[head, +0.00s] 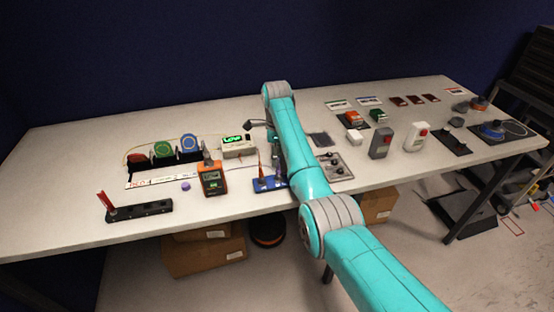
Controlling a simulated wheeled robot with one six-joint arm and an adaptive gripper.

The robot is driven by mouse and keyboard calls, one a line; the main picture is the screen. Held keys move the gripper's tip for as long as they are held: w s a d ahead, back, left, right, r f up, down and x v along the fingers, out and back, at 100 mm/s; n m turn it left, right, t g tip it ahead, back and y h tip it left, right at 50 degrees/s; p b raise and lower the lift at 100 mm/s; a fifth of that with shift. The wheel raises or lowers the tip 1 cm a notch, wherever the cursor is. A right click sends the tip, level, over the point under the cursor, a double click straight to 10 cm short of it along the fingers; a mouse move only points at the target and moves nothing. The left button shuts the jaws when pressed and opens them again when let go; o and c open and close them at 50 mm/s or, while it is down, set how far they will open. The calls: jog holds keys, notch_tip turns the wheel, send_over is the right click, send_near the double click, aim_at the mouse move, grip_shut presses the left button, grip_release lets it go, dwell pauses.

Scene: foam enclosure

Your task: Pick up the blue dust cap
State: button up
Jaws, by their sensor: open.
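A small, round, blue-violet cap (186,186), which looks like the blue dust cap, lies on the white table left of centre. It is just left of the orange handheld meter and stands apart from it. My teal arm reaches over the table from the lower right. A dark part at the arm's far end, apparently my gripper (257,124), shows just left of the arm, near the box with the green display. The rest of it is hidden behind the arm. It is open and well to the right of and behind the cap, with nothing seen in it.
The orange meter (210,178) stands close to the cap. A black rack with a red piece (139,211) lies front left, and colored reels (163,149) stand behind. A blue fixture (270,183) is beside my arm. The table's far left is clear.

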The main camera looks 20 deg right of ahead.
jog(key=c, duration=0.8)
